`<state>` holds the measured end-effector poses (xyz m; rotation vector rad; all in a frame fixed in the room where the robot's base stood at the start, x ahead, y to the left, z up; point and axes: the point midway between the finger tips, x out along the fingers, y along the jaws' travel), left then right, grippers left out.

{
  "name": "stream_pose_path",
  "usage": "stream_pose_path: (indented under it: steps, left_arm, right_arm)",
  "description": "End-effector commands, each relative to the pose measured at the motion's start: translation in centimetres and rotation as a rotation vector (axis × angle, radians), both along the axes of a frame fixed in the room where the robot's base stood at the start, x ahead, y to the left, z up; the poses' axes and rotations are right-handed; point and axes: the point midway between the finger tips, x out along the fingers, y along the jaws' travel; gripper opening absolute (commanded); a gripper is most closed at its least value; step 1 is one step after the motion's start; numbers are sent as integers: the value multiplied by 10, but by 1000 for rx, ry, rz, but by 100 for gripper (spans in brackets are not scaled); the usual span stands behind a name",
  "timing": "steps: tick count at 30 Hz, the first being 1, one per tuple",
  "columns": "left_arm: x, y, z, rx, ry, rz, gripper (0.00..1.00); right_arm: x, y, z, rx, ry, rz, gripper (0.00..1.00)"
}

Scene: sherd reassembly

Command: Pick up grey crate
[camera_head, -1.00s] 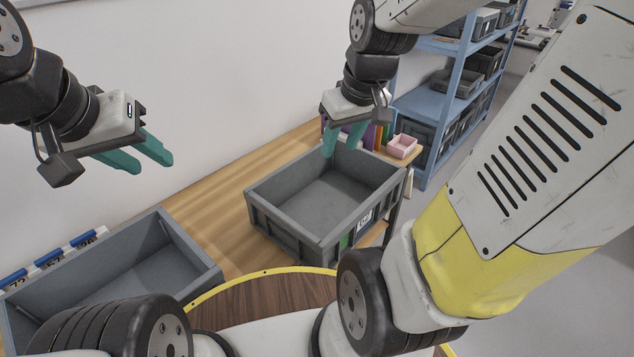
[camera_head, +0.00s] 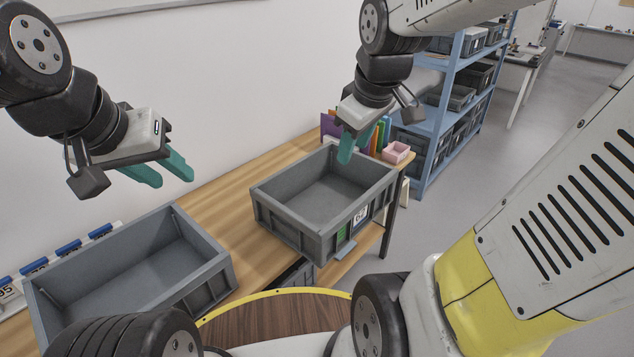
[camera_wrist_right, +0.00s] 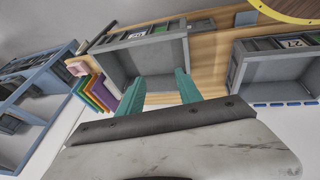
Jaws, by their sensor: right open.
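Two grey crates stand on the wooden table. The right-hand grey crate (camera_head: 283,219) is empty, with a white label and a green patch on its outer side. It also shows in the right wrist view (camera_wrist_right: 168,58). The left-hand grey crate (camera_head: 203,278) is also empty and shows in the right wrist view (camera_wrist_right: 243,70). My right gripper (camera_head: 346,152) is open at the right-hand crate's far rim. In the right wrist view its two fingers (camera_wrist_right: 158,92) are apart over that rim; I cannot tell whether they touch it. My left gripper (camera_head: 170,178) is open and empty, above and behind the left-hand crate.
Colored upright folders (camera_head: 376,133) and a small pink box (camera_head: 398,152) stand beyond the right-hand crate. A blue shelf (camera_head: 433,125) with grey bins is at the back right. Bare table (camera_head: 235,190) lies between the crates. A round yellow-edged wooden surface (camera_head: 270,318) is in front.

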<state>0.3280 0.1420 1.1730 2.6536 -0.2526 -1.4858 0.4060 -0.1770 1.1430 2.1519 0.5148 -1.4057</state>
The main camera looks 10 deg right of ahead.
Motion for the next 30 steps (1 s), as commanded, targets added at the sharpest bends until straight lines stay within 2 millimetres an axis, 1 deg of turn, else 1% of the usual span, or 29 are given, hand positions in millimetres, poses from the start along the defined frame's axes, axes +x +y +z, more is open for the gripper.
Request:
stream_pose_path:
  steps: [7, 11, 14, 15, 19, 21, 24, 27, 30]
  left_arm:
    - [0, 0, 0, 0, 0, 0, 38]
    - [0, 0, 0, 0, 0, 0, 38]
    - [0, 0, 0, 0, 0, 0, 38]
    - [0, 0, 0, 0, 0, 0, 38]
    - [0, 0, 0, 0, 0, 0, 38]
    - [0, 0, 0, 0, 0, 0, 38]
    - [0, 0, 0, 0, 0, 0, 38]
    - [0, 0, 0, 0, 0, 0, 38]
    - [0, 0, 0, 0, 0, 0, 38]
  right_arm:
    - [37, -17, -27, -157, 71, 264, 42]
    - [65, -30, -54, -256, 128, 480, 42]
    - [90, -43, -87, -336, 188, 713, 42]
    - [100, -49, -102, -364, 211, 817, 42]
    - [127, -65, -151, -429, 267, 1129, 42]
    - [136, -71, -174, -448, 285, 1268, 42]
    - [145, -77, -199, -465, 298, 1414, 42]
    - [149, -79, -213, -471, 302, 1499, 42]
    - [151, -81, -222, -474, 304, 1529, 42]
